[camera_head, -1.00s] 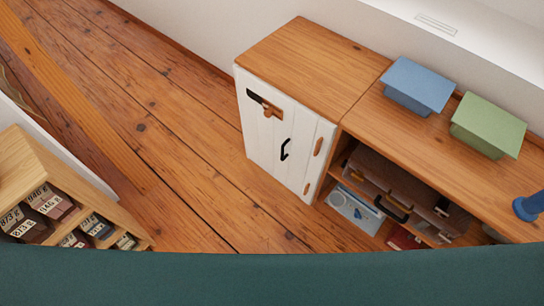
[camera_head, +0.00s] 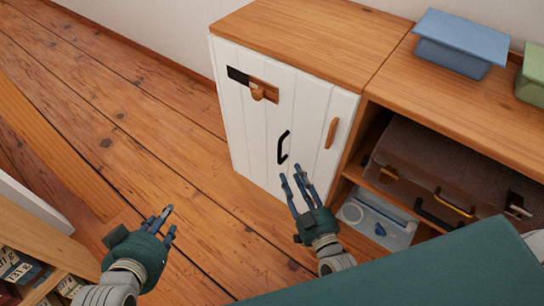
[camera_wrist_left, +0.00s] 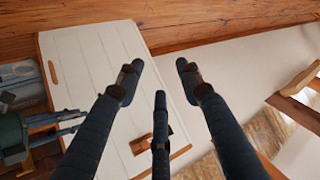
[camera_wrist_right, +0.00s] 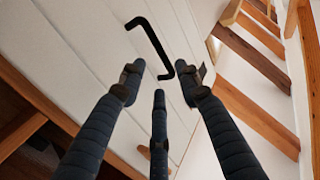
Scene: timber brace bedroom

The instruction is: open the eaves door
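The eaves door (camera_head: 258,135) is a white plank front on a wooden cabinet, and it looks closed. A black bar handle (camera_head: 284,147) is on it; a wooden latch (camera_head: 262,91) with a dark plate is near its top left. My right gripper (camera_head: 294,181) is open and empty, just in front of and below the handle. In the right wrist view the handle (camera_wrist_right: 151,42) shows ahead of and between the spread fingers. My left gripper (camera_head: 166,226) is open and empty, left of the door over the floor. The left wrist view shows the door (camera_wrist_left: 95,85) too.
A wooden strip (camera_head: 332,132) is at the door's right edge. Right of it, open shelves hold a brown suitcase (camera_head: 440,165) and a grey box (camera_head: 375,218). A blue box (camera_head: 461,43) stands on top. Another shelf unit (camera_head: 35,250) is at lower left. Floor left of the door is clear.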

